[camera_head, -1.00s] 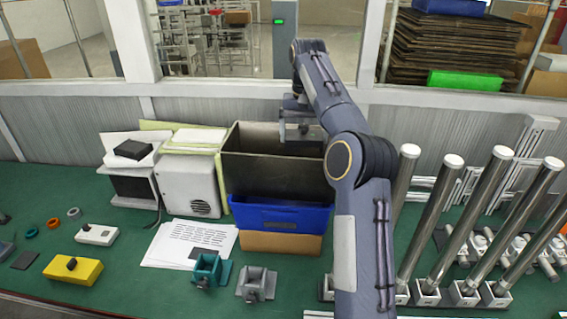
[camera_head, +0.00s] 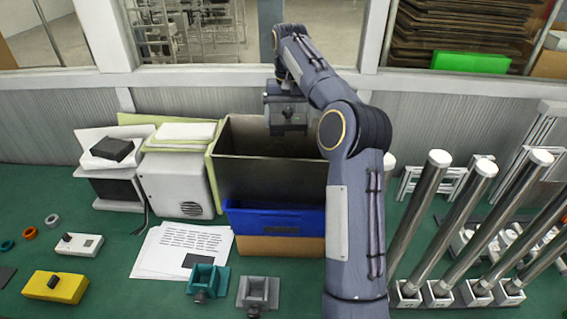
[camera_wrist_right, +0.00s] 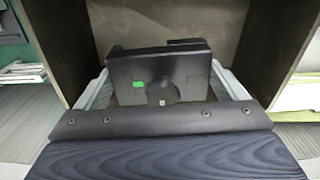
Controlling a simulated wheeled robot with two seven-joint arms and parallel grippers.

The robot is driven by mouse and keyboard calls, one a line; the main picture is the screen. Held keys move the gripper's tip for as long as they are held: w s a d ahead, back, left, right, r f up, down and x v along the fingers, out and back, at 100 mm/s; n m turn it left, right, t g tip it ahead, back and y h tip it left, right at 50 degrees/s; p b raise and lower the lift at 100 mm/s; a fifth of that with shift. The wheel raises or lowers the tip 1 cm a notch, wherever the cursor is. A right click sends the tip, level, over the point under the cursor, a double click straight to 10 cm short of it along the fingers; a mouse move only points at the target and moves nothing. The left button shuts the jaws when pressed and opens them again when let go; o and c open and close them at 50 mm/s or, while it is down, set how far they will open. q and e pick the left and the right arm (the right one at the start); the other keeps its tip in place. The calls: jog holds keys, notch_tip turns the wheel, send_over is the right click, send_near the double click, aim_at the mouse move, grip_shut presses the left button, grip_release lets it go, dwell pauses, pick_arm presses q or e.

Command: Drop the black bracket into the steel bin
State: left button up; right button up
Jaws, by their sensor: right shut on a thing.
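The steel bin (camera_head: 262,178) is a dark open-topped box at the back middle of the bench. It also shows in the right wrist view (camera_wrist_right: 283,45), its walls on both sides of the gripper. My right gripper (camera_head: 287,104) is over the bin's opening, near its back edge. It is shut on the black bracket (camera_head: 288,121). In the right wrist view the bracket (camera_wrist_right: 160,68), with a small green mark, sits between the two pale fingers. The bin's floor is mostly hidden in the head view. My left gripper is not in view.
A blue bin (camera_head: 275,217) and a cardboard box (camera_head: 280,245) stand in front of the steel bin. A white box (camera_head: 176,187) stands close at its left. Tall steel posts (camera_head: 457,225) stand at the right. Paper sheets (camera_head: 160,255) lie at front left.

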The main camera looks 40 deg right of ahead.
jog(key=shift+f, duration=1.6)
jog(key=shift+w, duration=0.1)
jog(key=o, duration=0.9)
jog(key=shift+c, duration=0.2)
notch_tip(320, 180, up, 7)
jog(key=shift+r, duration=0.4)
